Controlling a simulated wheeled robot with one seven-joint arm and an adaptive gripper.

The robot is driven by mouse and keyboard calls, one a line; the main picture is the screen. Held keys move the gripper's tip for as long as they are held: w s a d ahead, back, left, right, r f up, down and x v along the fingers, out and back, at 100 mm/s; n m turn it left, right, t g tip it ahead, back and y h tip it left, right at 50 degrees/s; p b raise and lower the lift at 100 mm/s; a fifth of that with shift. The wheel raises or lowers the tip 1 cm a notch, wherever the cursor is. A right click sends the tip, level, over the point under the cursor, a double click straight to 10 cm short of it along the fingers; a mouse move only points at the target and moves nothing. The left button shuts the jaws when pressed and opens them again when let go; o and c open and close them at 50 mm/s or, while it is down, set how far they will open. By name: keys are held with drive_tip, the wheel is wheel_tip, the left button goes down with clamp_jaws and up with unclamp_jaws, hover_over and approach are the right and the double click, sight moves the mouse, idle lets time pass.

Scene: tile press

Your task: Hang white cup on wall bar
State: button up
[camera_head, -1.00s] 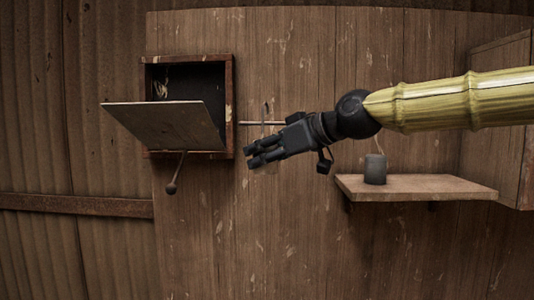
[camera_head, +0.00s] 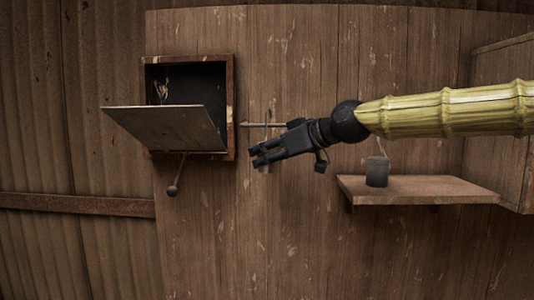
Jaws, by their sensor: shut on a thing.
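My gripper (camera_head: 258,157) reaches in from the right, just below the wall bar (camera_head: 250,124). Its fingers are around a thin upright thing, mostly hidden by them. The thing's narrow, hook-like top (camera_head: 267,116) shows at the bar, and a small pale bit shows below the fingers. I cannot tell whether the hook rests on the bar or is only in front of it. No clearly white cup shows. A dark grey cup (camera_head: 376,172) stands upright on the wall shelf (camera_head: 430,187), apart from my gripper.
A wall box (camera_head: 231,100) with its flap (camera_head: 165,125) hanging open is left of my gripper. A knobbed lever (camera_head: 173,188) hangs below it. The wall below my gripper is clear.

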drive_tip(key=shift+w+f+p, duration=0.1)
drive_tip(key=shift+w+p, duration=0.3)
drive_tip(key=shift+w, duration=0.65)
drive_tip(key=shift+w+f+b, duration=0.2)
drive_tip(key=shift+w+f, duration=0.3)
drive_tip(key=shift+f, duration=0.2)
drive_tip(key=shift+w+f+b, duration=0.2)
drive_tip(key=shift+w+f, duration=0.3)
drive_tip(key=shift+f, duration=0.2)
drive_tip(key=o, duration=1.2)
